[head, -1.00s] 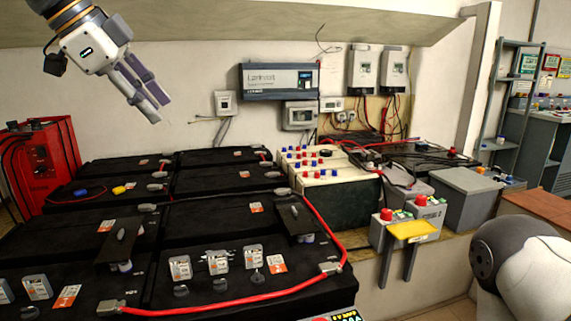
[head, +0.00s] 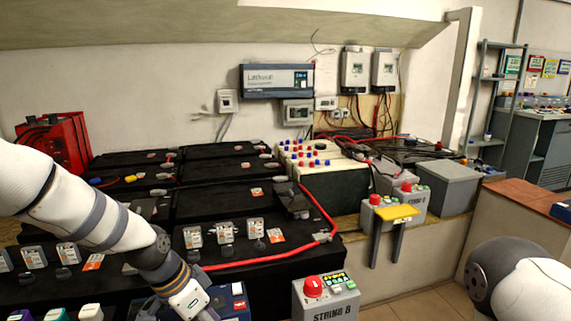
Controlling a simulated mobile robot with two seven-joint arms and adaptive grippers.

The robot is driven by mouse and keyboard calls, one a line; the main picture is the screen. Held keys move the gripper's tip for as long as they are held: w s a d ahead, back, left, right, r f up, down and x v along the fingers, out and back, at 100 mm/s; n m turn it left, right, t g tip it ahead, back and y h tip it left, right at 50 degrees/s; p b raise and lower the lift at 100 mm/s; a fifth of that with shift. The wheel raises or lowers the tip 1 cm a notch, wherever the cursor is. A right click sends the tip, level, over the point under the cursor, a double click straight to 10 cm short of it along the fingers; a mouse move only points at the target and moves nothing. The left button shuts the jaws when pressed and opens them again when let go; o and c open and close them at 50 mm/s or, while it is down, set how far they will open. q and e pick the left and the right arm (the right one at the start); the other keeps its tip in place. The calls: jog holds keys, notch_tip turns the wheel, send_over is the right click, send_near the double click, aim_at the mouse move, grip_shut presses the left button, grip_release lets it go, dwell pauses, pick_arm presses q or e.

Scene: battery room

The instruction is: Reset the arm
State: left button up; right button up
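My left arm comes in from the left edge and crosses low over the black batteries. My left gripper (head: 190,302) points down at the bottom edge; its body shows, but its fingers are mostly cut off, so I cannot tell whether it is open or holds anything. It is in front of a dark blue box (head: 232,298) and left of a grey box marked STRING B (head: 326,302) with a red button (head: 313,286). My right arm shows only as a white and dark grey link at lower right. My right gripper is out of view.
Black batteries (head: 225,202) fill the left and middle, with a red cable (head: 270,262) across them. A grey switch box with a yellow plate (head: 396,214) is on the ledge. A red cabinet (head: 62,143) stands at left. Open floor shows at lower right.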

pick_arm(q)
jog(key=s+a+f+n+g+y, duration=0.1)
jog(key=s+f+n, duration=0.2)
jog(key=s+f, duration=0.65)
jog(key=s+a+f+n+g, duration=0.1)
jog(key=s+f+n+g, duration=0.1)
jog(key=s+f, duration=0.75)
jog(key=s+a+r+n+y, duration=0.1)
jog(key=s+a+n, duration=0.1)
jog(key=s, duration=0.8)
jog(key=s+a+r+n+g+y, duration=0.1)
jog(key=s+a, duration=0.3)
jog(key=s, duration=0.7)
jog(key=shift+r+n+y+b, duration=0.35)
jog(key=shift+r+n, duration=0.2)
jog(key=shift+n, duration=0.15)
jog(key=shift+w, duration=0.1)
